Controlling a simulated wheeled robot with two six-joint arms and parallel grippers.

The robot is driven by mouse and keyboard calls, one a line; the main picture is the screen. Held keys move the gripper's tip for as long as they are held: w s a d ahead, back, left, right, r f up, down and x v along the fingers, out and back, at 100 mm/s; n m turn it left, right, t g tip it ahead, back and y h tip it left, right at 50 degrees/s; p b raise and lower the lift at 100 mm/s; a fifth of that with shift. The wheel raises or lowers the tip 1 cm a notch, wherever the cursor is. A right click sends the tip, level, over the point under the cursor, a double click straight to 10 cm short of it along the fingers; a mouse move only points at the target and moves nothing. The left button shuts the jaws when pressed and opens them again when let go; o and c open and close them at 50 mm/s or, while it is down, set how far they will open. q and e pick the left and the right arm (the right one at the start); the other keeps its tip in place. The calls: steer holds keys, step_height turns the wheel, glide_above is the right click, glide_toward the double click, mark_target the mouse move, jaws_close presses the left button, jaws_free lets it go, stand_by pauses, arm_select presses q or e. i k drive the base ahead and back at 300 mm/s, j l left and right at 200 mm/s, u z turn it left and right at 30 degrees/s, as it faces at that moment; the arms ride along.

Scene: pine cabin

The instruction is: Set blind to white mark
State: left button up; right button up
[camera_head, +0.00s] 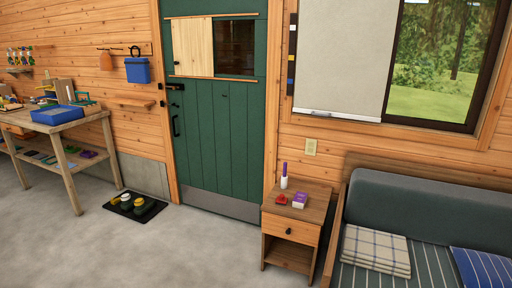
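A pale grey-beige blind (342,55) hangs over the left part of the window at the right of the view. Its light bottom bar (337,114) is low, near the window sill, with a small handle or tab on it. A narrow vertical strip of coloured marks (291,55) runs on the frame left of the blind. A white mark (294,18) is at its top, with dark, yellowish and blue marks below. The bar hangs below the whole strip. Neither of my grippers is in view.
Below the window stand a small wooden nightstand (291,232) with a purple-capped bottle, a red item and a purple box, and a grey sofa (420,215) with cushions. A green door (215,130) is left of it. The grey floor (150,255) is open in front.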

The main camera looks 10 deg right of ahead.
mark_target(335, 116)
steer(key=i+j+z, duration=0.1)
steer(key=i+z, duration=0.2)
steer(key=i+j+z, duration=0.3)
steer(key=i, duration=0.2)
steer(key=i+j+z, duration=0.15)
steer(key=i+z, duration=0.25)
steer(key=z, duration=0.25)
